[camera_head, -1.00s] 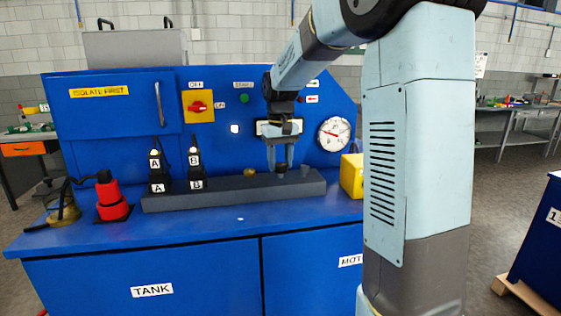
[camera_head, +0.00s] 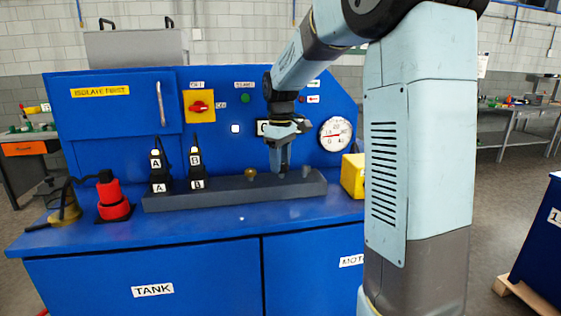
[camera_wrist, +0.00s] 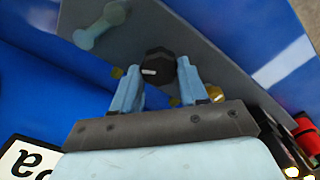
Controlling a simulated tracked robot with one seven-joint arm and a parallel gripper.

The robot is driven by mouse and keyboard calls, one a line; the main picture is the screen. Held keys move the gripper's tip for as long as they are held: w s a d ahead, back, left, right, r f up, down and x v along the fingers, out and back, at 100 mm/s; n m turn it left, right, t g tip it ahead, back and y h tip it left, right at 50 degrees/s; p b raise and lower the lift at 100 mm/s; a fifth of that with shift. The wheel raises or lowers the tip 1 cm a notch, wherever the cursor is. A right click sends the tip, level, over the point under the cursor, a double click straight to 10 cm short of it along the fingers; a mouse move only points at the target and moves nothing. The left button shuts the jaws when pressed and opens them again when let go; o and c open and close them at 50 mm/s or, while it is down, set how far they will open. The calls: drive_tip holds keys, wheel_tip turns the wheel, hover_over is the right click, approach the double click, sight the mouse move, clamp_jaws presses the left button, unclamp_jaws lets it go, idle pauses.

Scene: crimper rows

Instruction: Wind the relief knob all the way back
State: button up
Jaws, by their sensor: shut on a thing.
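The relief knob (camera_wrist: 157,67) is dark and many-sided with a white mark on its face, seen in the wrist view. My gripper (camera_wrist: 157,78) is shut on it, one finger on each side. In the head view my gripper (camera_head: 280,172) points down at the grey manifold block (camera_head: 225,196), and its fingers hide the knob there. The round white pressure gauge (camera_head: 335,133) is on the blue panel to the right of my gripper. Its red needle points to the left, but the exact reading is too small to tell.
A brass knob (camera_head: 250,173) and a small grey fitting (camera_head: 306,171) flank my gripper on the block. Black connectors A (camera_head: 158,172) and B (camera_head: 196,170) stand at left. A red device (camera_head: 113,200) and a yellow box (camera_head: 353,175) sit on the bench.

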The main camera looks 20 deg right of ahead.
drive_tip(key=shift+w+r, duration=0.1)
idle(0.3)
drive_tip(key=o, duration=1.1)
drive_tip(key=shift+c, duration=0.2)
wheel_tip(320, 180, up, 14)
drive_tip(key=shift+f, duration=0.25)
